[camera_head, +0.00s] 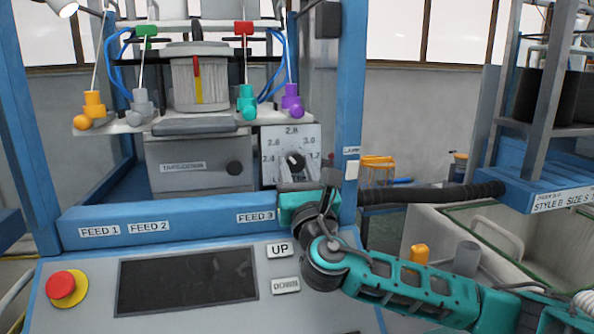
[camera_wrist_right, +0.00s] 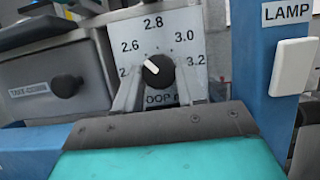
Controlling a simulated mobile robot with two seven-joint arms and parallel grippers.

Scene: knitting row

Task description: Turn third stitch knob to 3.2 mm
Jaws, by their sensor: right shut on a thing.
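The stitch knob (camera_head: 295,160) is a round black knob on a white dial plate (camera_head: 307,134) at the centre of the head view. In the right wrist view the knob (camera_wrist_right: 158,71) has a white pointer mark aimed up and left, about toward 2.6. The dial reads 2.6, 2.8, 3.0 and 3.2; the 3.2 mark lies at the right of the knob. My right gripper (camera_head: 297,171) has one grey finger on each side of the knob and is shut on it. The fingers partly hide the lower dial and its lettering. My left gripper is not in view.
A grey take-down box (camera_head: 200,162) with its own black knob stands left of the dial. A blue post (camera_head: 350,110) with a white lamp switch (camera_wrist_right: 295,66) rises close on the right. Below are a blue rail with feed labels and a control panel with a red button (camera_head: 66,288).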

